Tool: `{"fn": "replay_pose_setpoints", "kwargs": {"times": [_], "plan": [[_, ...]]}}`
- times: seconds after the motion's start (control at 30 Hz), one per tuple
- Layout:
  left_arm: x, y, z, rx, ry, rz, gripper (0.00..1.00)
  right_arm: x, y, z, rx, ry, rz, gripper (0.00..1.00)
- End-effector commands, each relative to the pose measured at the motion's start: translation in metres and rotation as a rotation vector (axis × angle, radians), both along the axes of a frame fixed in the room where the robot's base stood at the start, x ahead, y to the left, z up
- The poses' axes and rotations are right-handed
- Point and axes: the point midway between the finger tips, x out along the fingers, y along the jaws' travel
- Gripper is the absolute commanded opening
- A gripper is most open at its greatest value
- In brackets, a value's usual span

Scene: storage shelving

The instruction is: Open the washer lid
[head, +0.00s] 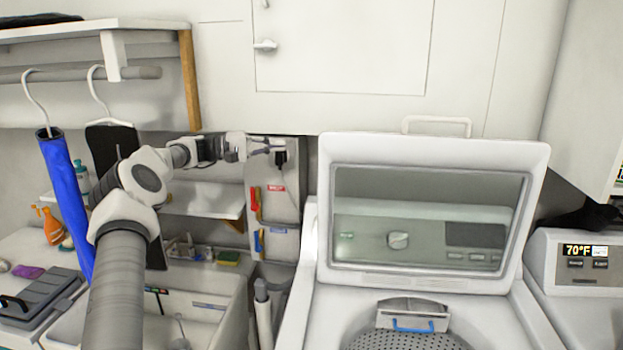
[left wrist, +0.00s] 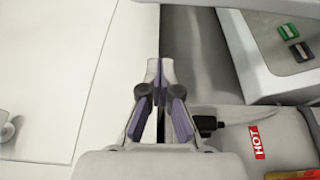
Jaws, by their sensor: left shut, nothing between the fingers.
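The washer lid (head: 340,152) stands raised at the back of the white washer (head: 312,300) in the head view, upright and tilted slightly back, with a glass window. The drum (head: 410,341) shows below it. A white handle loop (head: 436,120) rises above the lid's top edge. My left gripper (head: 268,147) is left of the lid, apart from it, in front of the wall by the water hookup box. In the left wrist view its fingers (left wrist: 160,78) are together with nothing between them. My right gripper is in neither view.
The hookup box (head: 287,203) with red and blue valves is close below my left gripper. White cabinets (head: 340,45) hang above. A sink (head: 190,312) and a shelf with hangers (head: 80,75) are at left. Another machine (head: 575,265) stands at right.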

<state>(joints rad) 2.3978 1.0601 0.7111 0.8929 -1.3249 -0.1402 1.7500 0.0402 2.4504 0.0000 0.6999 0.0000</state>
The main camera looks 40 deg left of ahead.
Motion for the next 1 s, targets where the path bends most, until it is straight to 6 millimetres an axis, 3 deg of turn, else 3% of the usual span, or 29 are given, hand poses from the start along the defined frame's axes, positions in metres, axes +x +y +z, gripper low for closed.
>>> {"fn": "replay_pose_setpoints", "kwargs": {"times": [0.03,0.1,0.33,0.57,1.0], "plan": [[0.000,0.000,-0.018,-0.001,0.001,0.000,0.00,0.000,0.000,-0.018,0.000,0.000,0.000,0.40],[0.000,0.000,-0.031,0.000,0.001,0.000,0.00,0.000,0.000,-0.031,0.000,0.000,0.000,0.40],[0.000,0.000,-0.061,0.000,0.000,0.000,0.00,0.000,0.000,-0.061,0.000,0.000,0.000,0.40],[0.015,-0.010,-0.056,0.001,0.003,-0.001,0.00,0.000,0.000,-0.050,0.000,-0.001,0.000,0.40],[0.085,-0.057,-0.056,0.002,0.003,-0.001,0.00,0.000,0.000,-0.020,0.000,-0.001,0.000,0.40]]}}
